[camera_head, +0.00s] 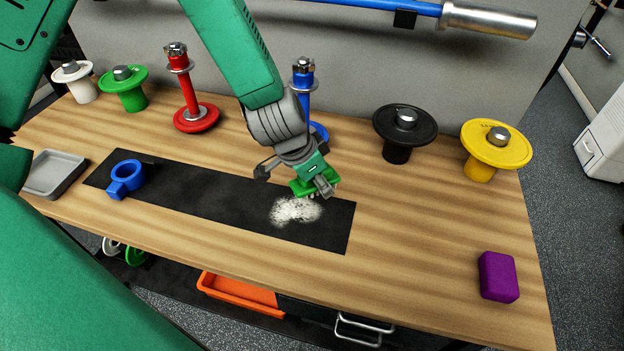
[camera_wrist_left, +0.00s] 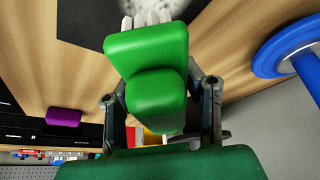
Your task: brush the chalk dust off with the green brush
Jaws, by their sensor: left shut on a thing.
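The green brush (camera_head: 306,187) is held in my left gripper (camera_head: 297,180) at the far edge of the chalk dust. It also fills the middle of the left wrist view (camera_wrist_left: 150,55), with its pale bristles pointing at the dark mat. My left gripper (camera_wrist_left: 160,110) is shut on its green handle. The white chalk dust (camera_head: 296,210) lies in a patch near the right end of the black mat (camera_head: 225,212). Whether the bristles touch the mat is hard to tell. My right gripper is not in view.
A blue ring with a handle (camera_head: 124,180) lies on the mat's left part, beside a grey tray (camera_head: 58,172). Red (camera_head: 195,115) and blue (camera_head: 302,85) posts, black (camera_head: 403,130) and yellow (camera_head: 490,150) spools stand behind. A purple block (camera_head: 498,276) lies at right. The wood between is clear.

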